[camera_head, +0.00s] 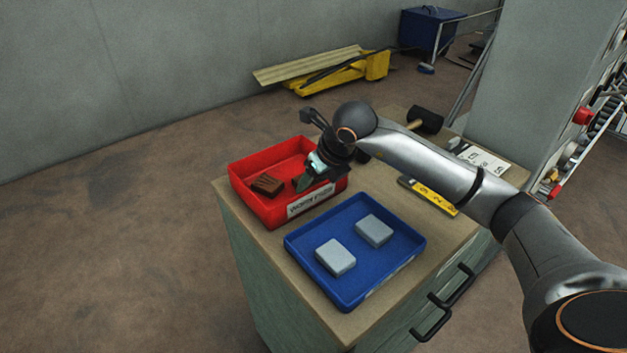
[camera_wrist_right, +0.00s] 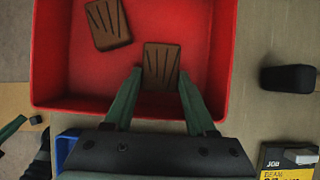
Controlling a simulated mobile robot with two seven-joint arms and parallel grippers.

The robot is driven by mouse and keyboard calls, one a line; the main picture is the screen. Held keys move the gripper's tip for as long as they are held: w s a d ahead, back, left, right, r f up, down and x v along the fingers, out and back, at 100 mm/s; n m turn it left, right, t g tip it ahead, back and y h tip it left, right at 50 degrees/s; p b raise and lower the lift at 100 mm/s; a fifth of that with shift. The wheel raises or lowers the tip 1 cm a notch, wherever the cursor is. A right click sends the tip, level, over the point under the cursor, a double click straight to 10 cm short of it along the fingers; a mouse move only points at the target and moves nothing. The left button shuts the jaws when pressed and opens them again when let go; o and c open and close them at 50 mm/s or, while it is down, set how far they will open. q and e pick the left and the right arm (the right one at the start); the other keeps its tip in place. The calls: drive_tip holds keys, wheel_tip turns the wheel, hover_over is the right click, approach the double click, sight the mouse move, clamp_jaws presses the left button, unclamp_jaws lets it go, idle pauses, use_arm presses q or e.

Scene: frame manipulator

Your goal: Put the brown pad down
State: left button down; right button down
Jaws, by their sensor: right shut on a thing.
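My right gripper (camera_head: 312,180) is over the red tray (camera_head: 262,217), at its right part. In the right wrist view its two green fingers (camera_wrist_right: 160,75) are shut on the near end of a brown pad (camera_wrist_right: 160,62), which has dark grooves. The held pad is over the red tray floor (camera_wrist_right: 190,30); I cannot tell whether it touches the floor. A second brown pad (camera_head: 267,185) lies in the left part of the tray. It also shows in the wrist view (camera_wrist_right: 108,25), tilted and apart from the held one.
A blue tray (camera_head: 345,297) with two light grey pads (camera_head: 335,257) stands beside the red one on the cabinet top (camera_head: 447,233). A yellow tool (camera_head: 428,195) and a black-headed mallet (camera_head: 425,119) lie to the right. The tray's right part beside the held pad is bare.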

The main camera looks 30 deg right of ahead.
drive_tip(key=shift+c, duration=1.1)
unclamp_jaws()
drive_tip(key=p+v, duration=0.1)
drive_tip(key=v, duration=1.1)
